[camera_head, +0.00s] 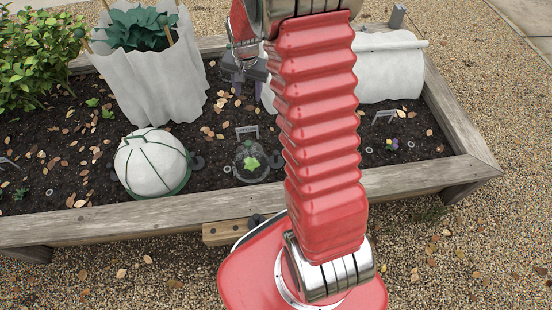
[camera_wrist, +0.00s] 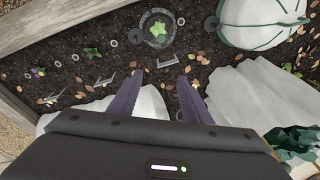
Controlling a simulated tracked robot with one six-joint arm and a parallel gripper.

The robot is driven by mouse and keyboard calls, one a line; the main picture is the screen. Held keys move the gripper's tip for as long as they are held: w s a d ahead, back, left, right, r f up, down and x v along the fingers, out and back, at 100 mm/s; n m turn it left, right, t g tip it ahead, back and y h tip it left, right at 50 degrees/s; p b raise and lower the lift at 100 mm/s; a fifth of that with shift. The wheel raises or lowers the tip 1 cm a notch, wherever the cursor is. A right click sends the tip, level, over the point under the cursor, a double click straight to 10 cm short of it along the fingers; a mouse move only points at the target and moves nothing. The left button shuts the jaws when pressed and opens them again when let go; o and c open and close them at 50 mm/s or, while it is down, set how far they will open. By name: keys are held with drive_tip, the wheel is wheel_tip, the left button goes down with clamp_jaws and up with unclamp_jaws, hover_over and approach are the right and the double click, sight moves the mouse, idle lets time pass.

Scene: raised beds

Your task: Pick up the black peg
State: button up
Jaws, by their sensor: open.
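A dark, rounded peg-like piece (camera_head: 197,160) sits on the soil just right of the white dome cover (camera_head: 150,165); it also shows in the wrist view (camera_wrist: 210,26), beside the dome. I cannot tell for sure that it is the black peg. Another small dark knob (camera_head: 255,218) shows at a wooden block on the bed's front side, partly behind my arm. My gripper (camera_wrist: 160,76) is open and empty, with its two purple fingers apart, pointing down over the bed. In the head view my gripper (camera_head: 246,80) hangs behind the dome, partly hidden by my arm.
A clear cloche (camera_head: 250,163) covers a green seedling. A tall white fleece wrap (camera_head: 150,80) stands at the back left, a white tunnel cover (camera_head: 390,68) at the back right. The wooden bed rim (camera_head: 90,220) runs along the front. Small label hoops and leaves dot the soil.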

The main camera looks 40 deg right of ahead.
drive_tip(key=w+d+f+m+g, duration=0.1)
drive_tip(key=d+f+m, duration=0.35)
drive_tip(key=f, duration=1.15)
drive_tip(key=m+g, duration=0.1)
drive_tip(key=m, duration=0.1)
hover_over(276, 152)
wheel_tip(276, 152, down, 15)
drive_tip(key=shift+d+r+y, duration=0.15)
drive_tip(key=shift+y, duration=0.15)
drive_tip(key=shift+n, duration=0.25)
drive_tip(key=shift+f, duration=4.3)
drive_tip(key=shift+f, duration=0.1)
drive_tip(key=shift+f, duration=2.5)
drive_tip(key=shift+c, duration=0.4)
